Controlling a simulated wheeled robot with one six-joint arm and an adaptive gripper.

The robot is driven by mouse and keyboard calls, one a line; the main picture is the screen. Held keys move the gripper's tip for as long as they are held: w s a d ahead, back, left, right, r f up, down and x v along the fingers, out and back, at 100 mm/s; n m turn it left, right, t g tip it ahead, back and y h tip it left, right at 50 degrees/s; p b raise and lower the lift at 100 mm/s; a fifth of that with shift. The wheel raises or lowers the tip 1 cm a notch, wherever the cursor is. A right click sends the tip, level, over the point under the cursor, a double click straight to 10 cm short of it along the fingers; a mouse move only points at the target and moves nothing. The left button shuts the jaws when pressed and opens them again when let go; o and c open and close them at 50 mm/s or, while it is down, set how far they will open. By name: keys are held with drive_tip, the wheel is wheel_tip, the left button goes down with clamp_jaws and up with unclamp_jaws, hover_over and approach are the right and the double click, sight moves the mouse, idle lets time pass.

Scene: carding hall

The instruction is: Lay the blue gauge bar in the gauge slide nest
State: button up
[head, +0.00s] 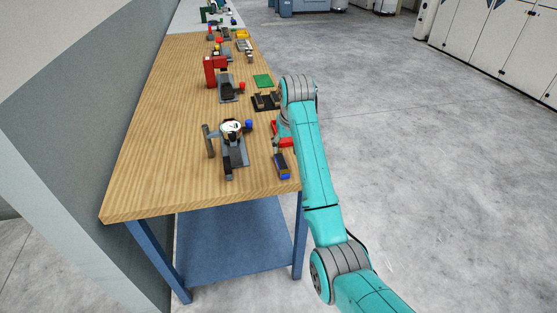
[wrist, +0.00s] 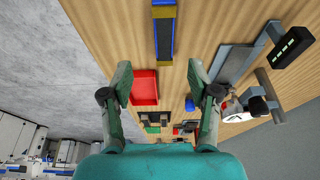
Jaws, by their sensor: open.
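A long blue piece with a dark middle and yellow ends, which looks like the blue gauge bar (head: 281,165), lies near the bench's right edge. It shows at the top of the wrist view (wrist: 164,40), past my fingertips. I cannot tell whether the dark part belongs to it. The gauge with a round dial (head: 232,127) stands left of it, on a grey slide base (head: 237,155) where the nest seems to be. The slide also shows at right in the wrist view (wrist: 232,62). My gripper (wrist: 160,80) is open and empty above the bench; my arm mostly hides it in the head view.
A red tray (wrist: 145,87) lies between my fingers' lines of sight, beside the blue piece. A black fixture (head: 266,102), a green plate (head: 263,81) and a red stand (head: 211,72) stand farther along the bench. The bench's near-left wood (head: 150,185) is clear.

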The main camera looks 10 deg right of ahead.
drive_tip(key=r, duration=0.1)
hover_over(281, 161)
drive_tip(key=s, duration=0.2)
drive_tip(key=f, duration=0.5)
drive_tip(key=shift+d, duration=0.3)
drive_tip(key=shift+a+x, duration=0.15)
drive_tip(key=shift+x, duration=1.2)
drive_tip(key=shift+a+x, duration=0.1)
drive_tip(key=shift+x, duration=1.2)
clamp_jaws()
